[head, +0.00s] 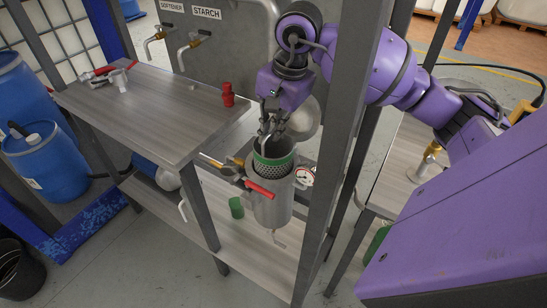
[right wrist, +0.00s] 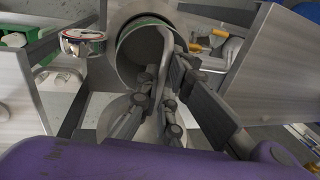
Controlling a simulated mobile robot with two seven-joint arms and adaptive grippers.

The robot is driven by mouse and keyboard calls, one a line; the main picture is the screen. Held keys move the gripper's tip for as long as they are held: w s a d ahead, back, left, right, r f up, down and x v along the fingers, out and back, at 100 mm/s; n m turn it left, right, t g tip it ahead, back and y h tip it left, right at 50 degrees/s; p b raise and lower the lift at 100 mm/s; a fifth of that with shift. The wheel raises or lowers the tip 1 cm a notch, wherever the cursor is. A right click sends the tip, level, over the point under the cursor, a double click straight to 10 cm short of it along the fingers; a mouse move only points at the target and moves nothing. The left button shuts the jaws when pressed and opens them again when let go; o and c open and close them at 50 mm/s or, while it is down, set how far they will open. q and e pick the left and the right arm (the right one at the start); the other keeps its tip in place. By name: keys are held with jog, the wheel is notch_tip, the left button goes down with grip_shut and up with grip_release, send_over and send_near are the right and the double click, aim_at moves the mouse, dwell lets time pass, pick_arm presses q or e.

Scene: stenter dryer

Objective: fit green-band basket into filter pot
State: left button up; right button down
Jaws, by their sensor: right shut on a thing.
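The green-band basket (head: 273,163) is a mesh cylinder with a green band around its top. It stands upright at the mouth of the grey metal filter pot (head: 272,208), its lower part hidden by the pot's wall; I cannot tell how deep it sits. My right gripper (head: 268,132) is above the basket and shut on its handle. In the right wrist view, my right gripper (right wrist: 155,98) has its fingers on the handle, with the basket's green rim (right wrist: 121,45) beyond them. My left gripper is not in view.
A red handle (head: 259,189) and a gauge (head: 305,177) are beside the pot. A round metal disc (head: 304,121) is behind my gripper. A grey post (head: 340,150) stands close right.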

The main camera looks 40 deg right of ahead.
aim_at(274, 154)
notch_tip(274, 154, down, 9)
jog(key=shift+r, duration=0.15)
dwell(0.4)
jog(key=shift+f, duration=0.2)
jog(key=c, duration=2.3)
grip_release()
jog(key=shift+a, duration=0.1)
jog(key=o, duration=0.4)
jog(key=shift+c, duration=0.2)
jog(key=shift+r, duration=0.1)
jog(key=shift+r, duration=0.3)
notch_tip(274, 154, up, 11)
jog(key=s, duration=0.2)
jog(key=shift+d+r, duration=0.15)
jog(key=shift+d, duration=0.3)
